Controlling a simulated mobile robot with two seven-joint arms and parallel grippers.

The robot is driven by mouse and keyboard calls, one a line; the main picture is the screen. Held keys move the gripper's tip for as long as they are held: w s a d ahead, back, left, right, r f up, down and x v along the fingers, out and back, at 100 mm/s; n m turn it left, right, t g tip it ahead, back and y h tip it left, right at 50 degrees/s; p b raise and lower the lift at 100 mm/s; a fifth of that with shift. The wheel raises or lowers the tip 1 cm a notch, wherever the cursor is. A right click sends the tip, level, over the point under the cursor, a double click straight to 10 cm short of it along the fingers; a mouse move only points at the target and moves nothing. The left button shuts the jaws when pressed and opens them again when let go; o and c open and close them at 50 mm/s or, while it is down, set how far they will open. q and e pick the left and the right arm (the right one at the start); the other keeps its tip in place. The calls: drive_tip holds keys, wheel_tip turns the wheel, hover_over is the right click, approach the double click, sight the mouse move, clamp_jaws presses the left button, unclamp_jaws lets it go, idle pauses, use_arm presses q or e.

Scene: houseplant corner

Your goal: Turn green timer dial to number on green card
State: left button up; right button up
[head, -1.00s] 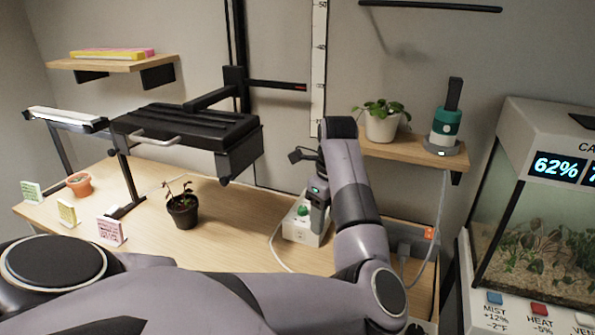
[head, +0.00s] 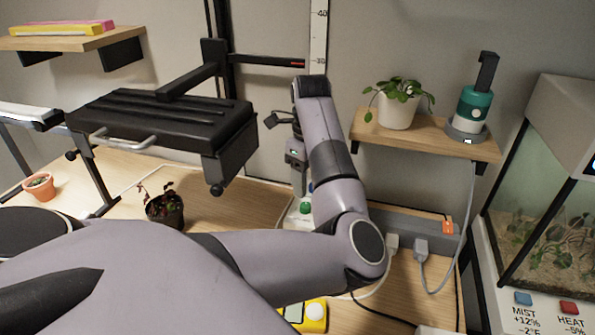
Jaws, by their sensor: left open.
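The white timer box (head: 293,219) stands on the wooden bench, mostly hidden behind my left arm. Its green dial (head: 305,208) shows just below my left gripper. A small blue part shows beside the fingers. My left gripper (head: 300,188) points down over the box, its fingers just above or beside the green dial. I cannot tell whether they touch it. It is open and holds nothing that I can see. The green card is not in this view. My right gripper is not in view.
A yellow device with a white knob (head: 314,310) lies at the near edge. A power strip (head: 410,232) with plugs and cables is right of my arm. A potted seedling (head: 165,209) and a black lamp panel (head: 165,122) are left. A shelf (head: 425,136) is behind right.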

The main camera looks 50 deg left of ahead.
sight(305, 204)
use_arm(q)
drive_tip(key=shift+w+a, duration=0.2)
drive_tip(key=shift+a, duration=0.35)
drive_tip(key=shift+f+p, duration=0.6)
drive_tip(key=shift+f, duration=2.95)
clamp_jaws()
